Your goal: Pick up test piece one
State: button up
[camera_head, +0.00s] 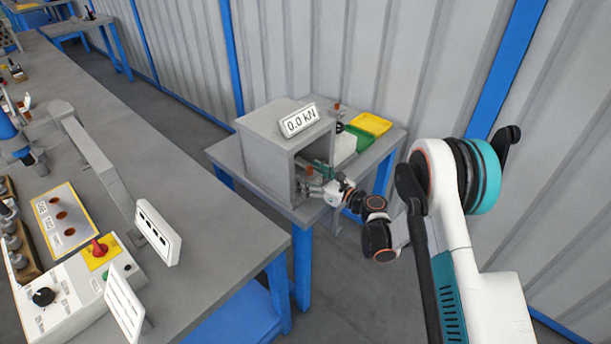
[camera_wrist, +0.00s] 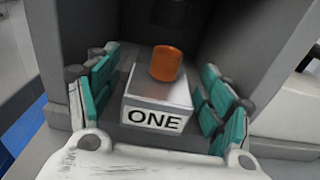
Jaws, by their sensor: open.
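Test piece one is an orange-brown cylinder (camera_wrist: 166,63) on a grey block labelled "ONE" (camera_wrist: 155,119) in the wrist view. It is inside the grey box-shaped press (camera_head: 262,149) with the "0.0 kN" display. In the wrist view my gripper (camera_wrist: 160,90) is open, with a teal-padded finger on each side of the block and cylinder, and gaps show on both sides. In the head view my gripper (camera_head: 313,176) reaches into the press's open front, and the orange piece (camera_head: 309,170) shows small beside it. A dark round part hangs above the cylinder.
The press's side walls stand close on both sides of my gripper. A green tray (camera_head: 362,140), a yellow tray (camera_head: 371,123) and a white box (camera_head: 344,146) stand to its right. A long bench (camera_head: 200,215) with a control box (camera_head: 62,303) is at left.

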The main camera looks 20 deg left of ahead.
grip_shut()
